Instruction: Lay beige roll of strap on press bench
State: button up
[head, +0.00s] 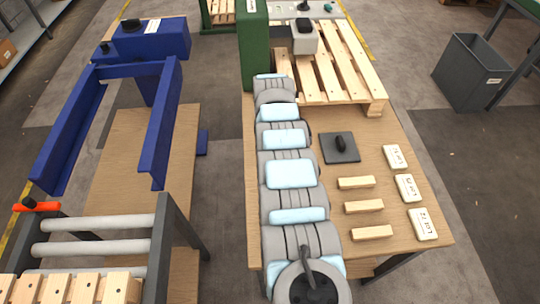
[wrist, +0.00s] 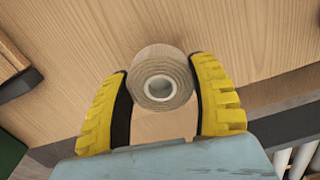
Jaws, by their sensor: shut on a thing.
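The beige roll of strap (wrist: 178,70) is between the two yellow-backed fingers of my gripper (wrist: 159,68) in the wrist view. Its round end with a pale ring around the core faces the camera. The black inner pads close on it from both sides. In the head view my arm hides the gripper and roll.
In the head view a wooden table (head: 385,225) carries wooden blocks (head: 364,207), labelled pale pieces (head: 407,188), a dark plate with a knob (head: 339,148) and a pallet (head: 335,70). A green column (head: 255,45) stands behind my arm. A blue frame (head: 70,130) and rollers (head: 95,225) are left.

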jog(key=shift+w+f, duration=0.1)
jog(key=shift+f, duration=0.05)
jog(key=shift+w+a+f+b, duration=0.1)
jog(key=shift+w+f+b, duration=0.1)
jog(key=shift+f+b, duration=0.4)
notch_tip(320, 180, down, 2)
jog(key=shift+s+f+b, duration=0.15)
jog(key=shift+b, duration=0.5)
jog(key=o, duration=1.2)
jog(key=shift+o, duration=0.2)
